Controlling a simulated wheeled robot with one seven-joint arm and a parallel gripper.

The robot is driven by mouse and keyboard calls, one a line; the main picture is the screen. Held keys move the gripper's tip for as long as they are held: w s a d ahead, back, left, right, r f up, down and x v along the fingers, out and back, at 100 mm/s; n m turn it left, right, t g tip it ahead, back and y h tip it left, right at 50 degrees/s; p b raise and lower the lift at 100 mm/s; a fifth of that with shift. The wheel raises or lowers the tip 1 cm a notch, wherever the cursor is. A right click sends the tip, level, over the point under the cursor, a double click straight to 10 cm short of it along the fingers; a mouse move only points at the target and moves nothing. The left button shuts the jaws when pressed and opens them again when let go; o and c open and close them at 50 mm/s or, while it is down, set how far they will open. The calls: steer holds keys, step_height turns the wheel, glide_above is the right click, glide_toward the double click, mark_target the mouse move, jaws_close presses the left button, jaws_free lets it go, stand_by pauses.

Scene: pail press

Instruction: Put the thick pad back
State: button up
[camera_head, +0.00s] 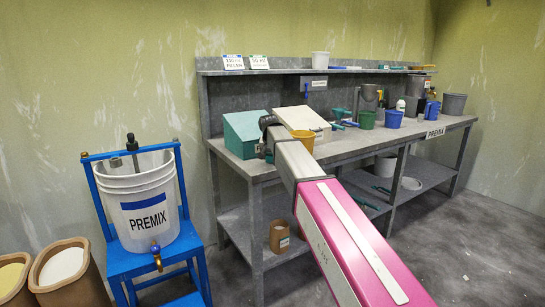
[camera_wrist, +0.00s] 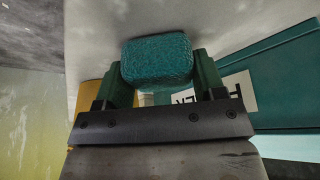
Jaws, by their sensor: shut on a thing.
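A thick teal pad (camera_wrist: 157,58) with a rough, rounded surface is held between the two dark green fingers of my gripper (camera_wrist: 160,82) in the wrist view. My gripper is shut on the pad's sides. A teal surface with a partly hidden white label (camera_wrist: 238,92) lies to the right of the pad in the wrist view. In the head view, my arm reaches to the left part of the grey bench (camera_head: 340,153), by a teal slope-topped box (camera_head: 240,130). My gripper's fingers and the pad are not clearly visible there.
Green (camera_head: 366,121) and blue (camera_head: 393,119) cups stand farther right. The white PREMIX pail (camera_head: 140,194) is on a blue stand at left. A shelf (camera_head: 283,71) runs above the bench.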

steer(key=o, duration=0.9)
steer(key=shift+f, duration=0.1)
steer(key=v, duration=1.2)
steer(key=shift+w, duration=0.1)
